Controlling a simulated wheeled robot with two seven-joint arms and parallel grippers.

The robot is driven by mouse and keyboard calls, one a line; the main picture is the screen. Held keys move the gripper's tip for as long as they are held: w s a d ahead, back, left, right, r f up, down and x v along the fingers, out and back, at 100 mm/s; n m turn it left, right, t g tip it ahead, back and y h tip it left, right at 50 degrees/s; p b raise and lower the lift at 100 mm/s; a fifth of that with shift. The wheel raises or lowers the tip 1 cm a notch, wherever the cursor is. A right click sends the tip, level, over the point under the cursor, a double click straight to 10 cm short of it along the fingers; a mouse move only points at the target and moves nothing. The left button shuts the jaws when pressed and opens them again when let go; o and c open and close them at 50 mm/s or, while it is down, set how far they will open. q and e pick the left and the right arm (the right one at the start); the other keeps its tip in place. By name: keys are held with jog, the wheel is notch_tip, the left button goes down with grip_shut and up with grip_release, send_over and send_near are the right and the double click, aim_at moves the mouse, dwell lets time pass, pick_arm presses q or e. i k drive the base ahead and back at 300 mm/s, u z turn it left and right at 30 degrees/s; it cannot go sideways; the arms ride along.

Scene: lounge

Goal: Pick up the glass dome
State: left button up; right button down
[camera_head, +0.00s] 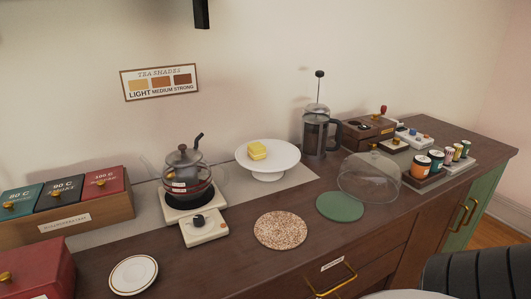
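The glass dome (370,178) is clear, with a small knob on top. It stands upright on the dark wooden counter (330,238), right of the middle in the head view. Its left lower edge overlaps or borders the round green mat (340,206) in the picture; I cannot tell if it rests on the mat. Nothing holds the dome. Neither of my grippers can be made out in this view.
A white cake stand (268,158) with a yellow block and a French press (315,130) stand behind left of the dome. A tray of small cups (440,172) is close on its right. A speckled mat (280,230) lies left. A dark chair back (478,272) is front right.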

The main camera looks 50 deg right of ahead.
aim_at(372, 178)
jog(key=z, duration=2.3)
